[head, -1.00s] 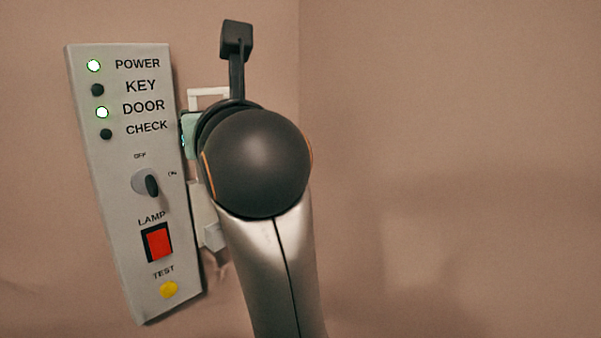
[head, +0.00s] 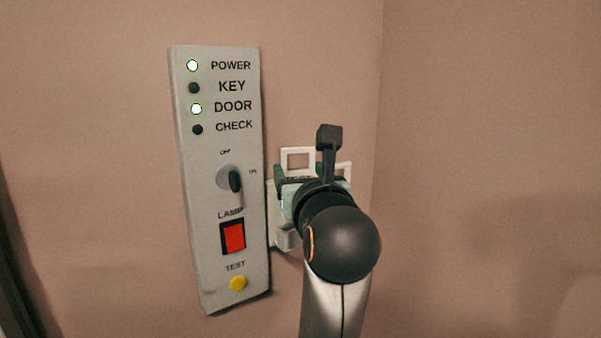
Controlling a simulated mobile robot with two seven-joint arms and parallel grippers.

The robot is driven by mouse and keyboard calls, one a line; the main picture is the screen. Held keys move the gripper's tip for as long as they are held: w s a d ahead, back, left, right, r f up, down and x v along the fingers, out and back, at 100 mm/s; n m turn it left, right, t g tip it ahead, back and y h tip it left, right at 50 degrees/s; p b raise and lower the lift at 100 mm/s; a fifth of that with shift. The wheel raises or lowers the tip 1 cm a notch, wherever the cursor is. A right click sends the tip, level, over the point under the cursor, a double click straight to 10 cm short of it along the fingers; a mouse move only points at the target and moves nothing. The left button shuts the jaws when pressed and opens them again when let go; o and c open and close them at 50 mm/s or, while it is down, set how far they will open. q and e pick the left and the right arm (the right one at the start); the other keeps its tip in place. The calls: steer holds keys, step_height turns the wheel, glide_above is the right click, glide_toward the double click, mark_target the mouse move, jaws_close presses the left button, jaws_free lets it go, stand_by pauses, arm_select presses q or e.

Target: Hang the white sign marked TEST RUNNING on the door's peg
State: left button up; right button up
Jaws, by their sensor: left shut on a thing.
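A white piece with a square open loop (head: 297,151) shows just behind my left gripper, right of the control panel. I take it to be the white sign; faint dark lettering shows between the jaws, too small to read surely. My left gripper (head: 298,187) is shut on it, its dark fingers with pale green parts close to the wall. My own wrist hides most of the sign. My right gripper is not in view. The door's peg is not in view.
A grey control panel (head: 208,260) is on the wall left of my gripper, with a knob (head: 229,179), a red lamp switch (head: 233,236) and a yellow button (head: 238,283). White blocky parts (head: 286,238) show below the gripper. The wall at right is bare.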

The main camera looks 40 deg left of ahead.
arm_select(q)
steer(key=shift+f, duration=0.25)
steer(key=o, duration=1.3)
steer(key=shift+r, duration=0.1)
